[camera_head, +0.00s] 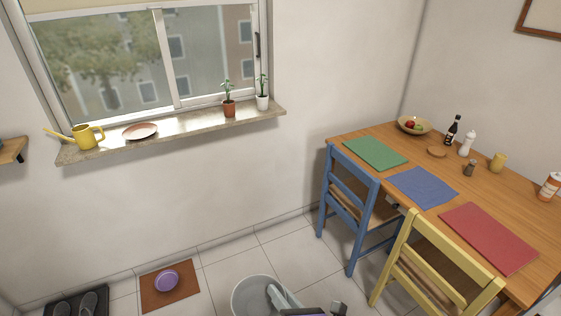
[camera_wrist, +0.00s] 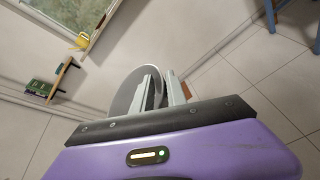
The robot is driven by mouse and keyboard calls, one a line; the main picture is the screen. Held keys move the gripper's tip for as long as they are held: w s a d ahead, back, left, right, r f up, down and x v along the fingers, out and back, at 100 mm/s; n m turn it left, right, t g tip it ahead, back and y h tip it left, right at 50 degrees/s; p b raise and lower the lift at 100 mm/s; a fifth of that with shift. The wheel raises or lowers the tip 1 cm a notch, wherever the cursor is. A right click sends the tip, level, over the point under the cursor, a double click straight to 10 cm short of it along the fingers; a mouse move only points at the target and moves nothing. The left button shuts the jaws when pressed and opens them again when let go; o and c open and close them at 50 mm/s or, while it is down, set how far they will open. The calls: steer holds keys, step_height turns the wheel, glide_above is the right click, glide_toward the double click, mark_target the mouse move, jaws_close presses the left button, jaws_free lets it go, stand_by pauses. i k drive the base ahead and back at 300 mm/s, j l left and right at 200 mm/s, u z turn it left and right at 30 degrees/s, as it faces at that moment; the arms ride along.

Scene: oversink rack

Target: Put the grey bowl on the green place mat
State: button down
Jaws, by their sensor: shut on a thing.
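The grey bowl (camera_head: 246,291) is at the bottom edge of the head view, its lower part cut off by the frame. My gripper (camera_head: 277,293) is shut on the bowl's wall at its right side, with one finger showing inside it. In the wrist view the bowl (camera_wrist: 126,94) shows as a curved grey edge at my gripper's fingers (camera_wrist: 158,92). The green place mat (camera_head: 376,152) lies flat and bare on the far left end of the wooden table, well to the right of and beyond my gripper.
The table (camera_head: 397,138) also holds a blue mat (camera_head: 423,187), a red mat (camera_head: 488,238), a fruit bowl (camera_head: 414,125) and several bottles and jars. A blue chair (camera_head: 352,196) and a yellow chair (camera_head: 430,270) stand along its near side.

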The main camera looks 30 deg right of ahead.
mark_target(368, 146)
steer(key=i+z, duration=0.25)
steer(key=i, duration=0.2)
steer(key=i+j+z, duration=0.25)
steer(key=i, duration=0.2)
steer(key=i+j+z, duration=0.25)
steer(key=i, duration=0.2)
steer(key=i+z, duration=0.3)
steer(key=z, duration=0.15)
steer(key=i+j+z, duration=0.2)
steer(key=z, duration=0.25)
steer(key=i+j+z, duration=0.25)
steer(key=z, duration=0.15)
steer(key=i+j+z, duration=0.25)
steer(key=z, duration=0.2)
